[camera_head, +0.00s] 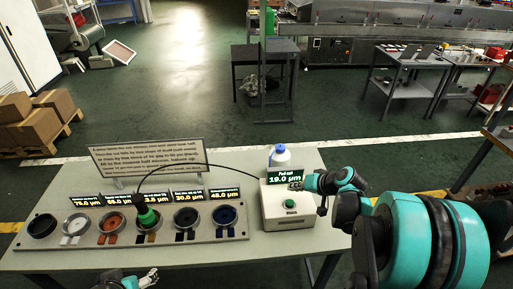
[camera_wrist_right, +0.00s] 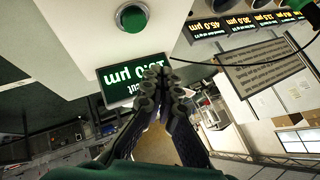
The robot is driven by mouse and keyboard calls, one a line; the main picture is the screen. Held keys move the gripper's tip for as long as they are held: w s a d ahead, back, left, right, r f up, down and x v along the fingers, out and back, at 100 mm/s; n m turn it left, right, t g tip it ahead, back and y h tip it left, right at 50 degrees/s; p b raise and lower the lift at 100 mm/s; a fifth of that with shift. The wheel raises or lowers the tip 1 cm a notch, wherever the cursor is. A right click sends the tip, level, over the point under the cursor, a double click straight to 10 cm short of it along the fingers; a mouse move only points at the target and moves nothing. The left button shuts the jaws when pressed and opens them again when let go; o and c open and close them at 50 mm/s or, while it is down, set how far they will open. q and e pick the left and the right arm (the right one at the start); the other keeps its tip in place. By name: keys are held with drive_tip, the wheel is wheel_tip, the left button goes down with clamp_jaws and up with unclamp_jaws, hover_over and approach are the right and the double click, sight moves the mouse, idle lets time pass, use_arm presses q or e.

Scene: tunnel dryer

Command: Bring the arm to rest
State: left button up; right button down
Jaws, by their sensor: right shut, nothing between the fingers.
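My right arm reaches in from the right in the head view. Its gripper (camera_head: 297,186) is in front of the small white gauge box (camera_head: 275,222), just below the box's green-lit display (camera_head: 286,176) reading 19.0 µm. In the right wrist view the right gripper's fingertips (camera_wrist_right: 163,76) are together with nothing between them, overlapping part of the display (camera_wrist_right: 120,82). The box's green button (camera_wrist_right: 131,17) shows there too. My left gripper (camera_head: 150,278) shows only in part at the bottom edge, in front of the table; its opening is unclear.
The pale table (camera_head: 180,262) holds a panel (camera_head: 65,248) with several round cups and small displays. A green-and-black probe (camera_head: 146,216) stands there, joined by a black cable to the gauge box. Open floor (camera_head: 180,100) lies beyond.

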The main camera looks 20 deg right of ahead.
drive_tip(key=shift+s+a+r, duration=0.15)
drive_tip(key=shift+a, duration=0.2)
use_arm(q)
drive_tip(key=shift+f+b, duration=0.8)
use_arm(e)
drive_tip(key=s+a+r+n+h, duration=0.1)
drive_tip(key=s+a+n, duration=0.1)
drive_tip(key=s+a, duration=0.5)
drive_tip(key=s+a+r+n+g+h, duration=0.1)
drive_tip(key=s+a+r+n+h, duration=0.1)
drive_tip(key=s+a, duration=0.6)
drive_tip(key=s, duration=0.3)
drive_tip(key=shift+r+n, duration=0.15)
drive_tip(key=shift+n, duration=0.15)
